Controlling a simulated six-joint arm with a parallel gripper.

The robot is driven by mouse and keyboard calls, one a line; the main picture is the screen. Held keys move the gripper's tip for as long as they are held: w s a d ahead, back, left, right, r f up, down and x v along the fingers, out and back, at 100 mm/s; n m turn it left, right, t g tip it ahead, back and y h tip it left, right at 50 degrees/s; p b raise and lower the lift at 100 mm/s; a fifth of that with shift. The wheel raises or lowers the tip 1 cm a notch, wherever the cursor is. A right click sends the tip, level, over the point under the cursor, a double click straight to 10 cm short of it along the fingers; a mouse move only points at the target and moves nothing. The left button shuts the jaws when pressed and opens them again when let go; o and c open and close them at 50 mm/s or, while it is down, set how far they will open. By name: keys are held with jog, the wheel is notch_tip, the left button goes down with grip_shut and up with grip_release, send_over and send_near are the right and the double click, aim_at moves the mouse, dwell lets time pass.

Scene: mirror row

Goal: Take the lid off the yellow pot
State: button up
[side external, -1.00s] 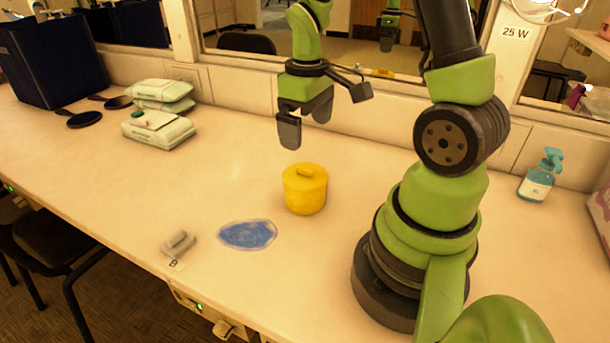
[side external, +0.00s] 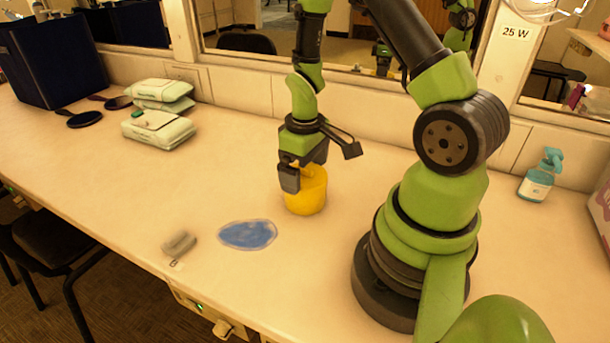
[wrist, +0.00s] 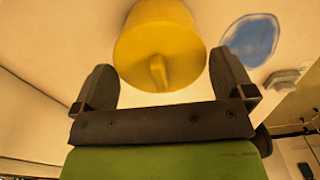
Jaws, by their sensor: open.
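The yellow pot (side external: 307,200) stands upright on the white counter, with its lid on top. My gripper (side external: 300,183) is at the height of the pot's top and hides part of the lid in the side view. In the wrist view the yellow lid (wrist: 185,55) and its bar-shaped knob (wrist: 159,73) show. The knob points between my open fingers (wrist: 165,85), with a clear gap on both sides. The fingers hold nothing. Whether a finger touches the pot cannot be told.
A flat blue patch (side external: 248,234) and a small grey object (side external: 179,244) lie left of the pot. Wipe packs (side external: 158,130) and dark hand mirrors (side external: 84,119) are farther left. The mirror wall is behind.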

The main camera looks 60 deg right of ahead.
jog(key=shift+c, duration=0.2)
jog(key=c, duration=0.5)
jog(key=shift+r, duration=0.1)
notch_tip(320, 180, up, 8)
jog(key=shift+r, duration=0.25)
jog(key=shift+c, duration=0.2)
jog(key=shift+w+r, duration=0.2)
jog(key=shift+r, duration=0.15)
jog(key=w+f, duration=0.2)
jog(key=w, duration=0.5)
jog(key=n, duration=0.1)
send_over(244, 183)
notch_tip(244, 183, down, 3)
notch_tip(244, 183, down, 10)
jog(key=shift+f, duration=0.1)
